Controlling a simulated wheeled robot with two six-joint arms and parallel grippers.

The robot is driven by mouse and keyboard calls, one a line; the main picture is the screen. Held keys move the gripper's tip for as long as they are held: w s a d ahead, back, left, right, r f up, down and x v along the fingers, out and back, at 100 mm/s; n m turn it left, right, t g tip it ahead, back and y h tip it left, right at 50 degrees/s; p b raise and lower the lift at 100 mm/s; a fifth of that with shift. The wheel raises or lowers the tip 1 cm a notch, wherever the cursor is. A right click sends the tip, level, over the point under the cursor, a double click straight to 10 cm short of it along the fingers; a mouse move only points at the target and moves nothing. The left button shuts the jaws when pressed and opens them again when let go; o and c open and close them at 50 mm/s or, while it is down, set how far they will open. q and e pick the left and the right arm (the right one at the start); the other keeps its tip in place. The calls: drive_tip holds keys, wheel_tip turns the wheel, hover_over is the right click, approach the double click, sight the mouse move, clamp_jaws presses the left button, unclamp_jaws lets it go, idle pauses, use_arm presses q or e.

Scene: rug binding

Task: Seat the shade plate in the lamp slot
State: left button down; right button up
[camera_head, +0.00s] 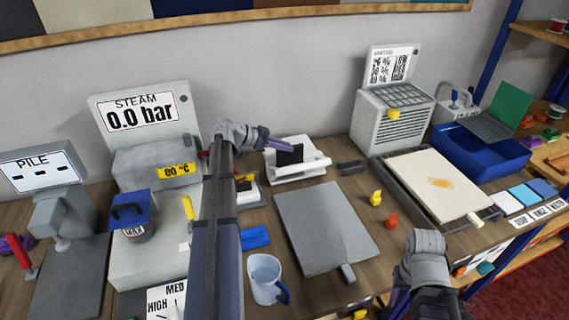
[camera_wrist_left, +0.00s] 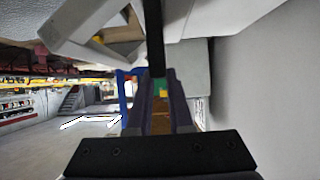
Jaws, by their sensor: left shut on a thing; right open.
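My left gripper (camera_head: 272,142) is shut on the black shade plate (camera_head: 289,156), held upright at the white stand (camera_head: 314,164) that appears to be the lamp. In the left wrist view the plate (camera_wrist_left: 155,38) shows as a dark upright strip between the fingers of my left gripper (camera_wrist_left: 156,88). The plate's lower edge is hidden, so I cannot tell whether it is inside the slot. Pale angled parts (camera_wrist_left: 92,32) fill the upper left of the wrist view. My right gripper (camera_head: 424,250) is open at the lower right, away from the stand; its fingertips are not clearly seen.
A grey flat board (camera_head: 325,230) lies in front of the stand, with a jug (camera_head: 266,278) to its left. A dark block (camera_head: 352,167) sits right of the stand. Yellow (camera_head: 376,197) and red (camera_head: 391,220) small pieces stand near a cream-topped tray (camera_head: 437,183). A steam unit (camera_head: 150,165) stands left.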

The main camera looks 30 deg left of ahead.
sight(284, 155)
use_arm(q)
drive_tip(key=shift+f+b, duration=1.9)
drive_tip(key=shift+f, duration=0.15)
drive_tip(key=shift+r, duration=0.1)
drive_tip(key=c, duration=0.8)
unclamp_jaws()
